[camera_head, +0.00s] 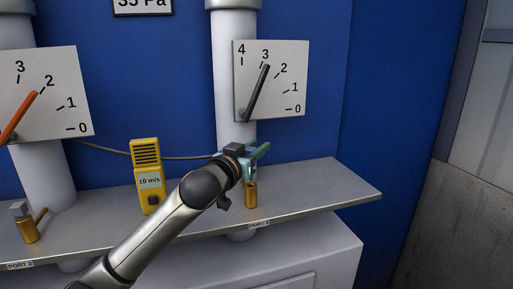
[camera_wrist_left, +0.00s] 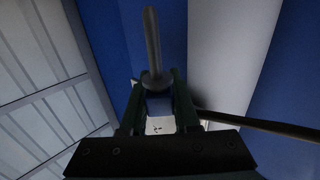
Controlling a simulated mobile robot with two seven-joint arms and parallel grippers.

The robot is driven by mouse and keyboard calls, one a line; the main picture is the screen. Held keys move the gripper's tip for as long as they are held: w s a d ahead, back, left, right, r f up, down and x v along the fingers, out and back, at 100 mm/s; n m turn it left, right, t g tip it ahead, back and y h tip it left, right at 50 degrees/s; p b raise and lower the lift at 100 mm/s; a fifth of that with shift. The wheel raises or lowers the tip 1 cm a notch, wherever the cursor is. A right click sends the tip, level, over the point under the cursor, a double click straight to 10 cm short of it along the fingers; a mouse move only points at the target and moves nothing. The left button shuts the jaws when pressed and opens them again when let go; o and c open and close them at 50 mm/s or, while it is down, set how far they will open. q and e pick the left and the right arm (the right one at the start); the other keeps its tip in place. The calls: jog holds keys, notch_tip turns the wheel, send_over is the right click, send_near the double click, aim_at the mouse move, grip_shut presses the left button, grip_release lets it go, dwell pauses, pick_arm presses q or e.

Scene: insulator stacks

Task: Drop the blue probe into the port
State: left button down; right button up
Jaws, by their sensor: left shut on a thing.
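My left gripper (camera_head: 245,160) reaches over the shelf from the lower left and is shut on the blue probe (camera_head: 262,149), whose teal rod points up and right past the fingers. In the left wrist view the gripper (camera_wrist_left: 158,78) has a dark grey rod between its fingers, the probe (camera_wrist_left: 152,40). The brass port (camera_head: 251,194) stands upright on the shelf, above the PORT 1 label, just below the gripper. The gripper hides where the probe's lower end meets or clears the port.
A yellow meter (camera_head: 148,178) reading 10 m/s stands left of my arm. Another brass port (camera_head: 27,230) with an orange rod stands at the left. The grey shelf (camera_head: 330,190) is bare at right. A white pipe (camera_head: 233,80) with a dial (camera_head: 285,80) rises behind the gripper.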

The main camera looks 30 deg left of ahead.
dwell(0.8)
pick_arm(q)
jog(key=shift+p, duration=0.7)
dwell(0.4)
jog(key=shift+f+b, duration=1.6)
jog(key=shift+f, duration=1.05)
jog(key=c, duration=1)
grip_release()
jog(key=o, duration=0.4)
jog(key=shift+f, duration=0.1)
jog(key=shift+d, duration=0.1)
